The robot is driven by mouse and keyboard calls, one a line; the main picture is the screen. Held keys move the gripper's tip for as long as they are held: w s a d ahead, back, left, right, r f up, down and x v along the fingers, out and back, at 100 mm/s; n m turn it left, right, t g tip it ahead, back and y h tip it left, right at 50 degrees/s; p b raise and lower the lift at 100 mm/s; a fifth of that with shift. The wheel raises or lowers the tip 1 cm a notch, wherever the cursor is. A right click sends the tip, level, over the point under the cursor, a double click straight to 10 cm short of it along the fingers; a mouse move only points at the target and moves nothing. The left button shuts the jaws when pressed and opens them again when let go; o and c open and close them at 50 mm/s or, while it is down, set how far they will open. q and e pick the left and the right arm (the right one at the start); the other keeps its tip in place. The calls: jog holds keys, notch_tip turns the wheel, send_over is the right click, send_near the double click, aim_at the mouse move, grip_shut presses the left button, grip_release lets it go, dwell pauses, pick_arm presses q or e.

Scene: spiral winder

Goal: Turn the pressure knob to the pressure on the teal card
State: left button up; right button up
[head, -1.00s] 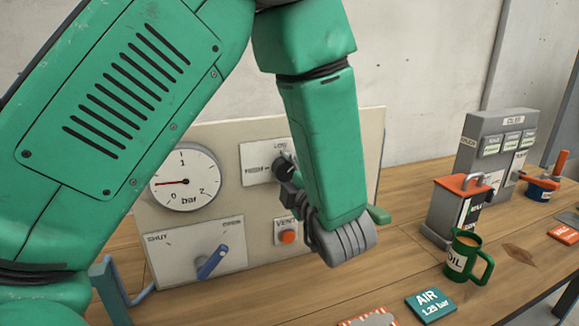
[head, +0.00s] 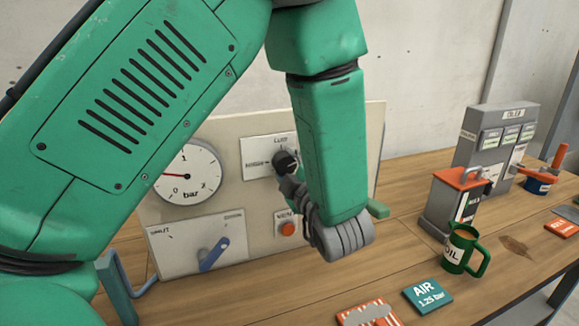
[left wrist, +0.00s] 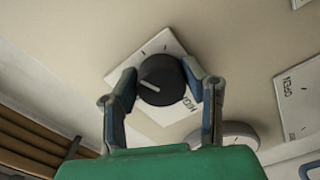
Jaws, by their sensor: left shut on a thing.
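The black pressure knob (head: 286,162) sits on a white plate on the upright beige panel. My left gripper (left wrist: 160,84) is shut on the knob (left wrist: 162,80), one finger on each side. The knob's pale pointer line slants in the wrist view. In the head view my arm hides part of the knob's plate. The round gauge (head: 200,160), marked in bar, has its red needle pointing left, on the low side; my arm covers its upper left. The teal card (head: 428,297) lies on the table and reads AIR 1.25 bar. My right gripper is not in view.
Below the gauge is a blue lever (head: 214,254) on a plate marked SHUT. An orange vent button (head: 288,229) is under the knob. A green oil jug (head: 459,250), a red-topped box (head: 452,205) and a red-striped card (head: 369,314) stand or lie to the right.

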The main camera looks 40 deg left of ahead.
pick_arm(q)
jog(key=o, duration=1.1)
jog(key=shift+f, duration=0.2)
jog(key=shift+c, duration=0.2)
jog(key=shift+o, duration=0.3)
jog(key=shift+r, duration=0.1)
jog(key=v, duration=1.2)
jog(key=shift+f, duration=0.2)
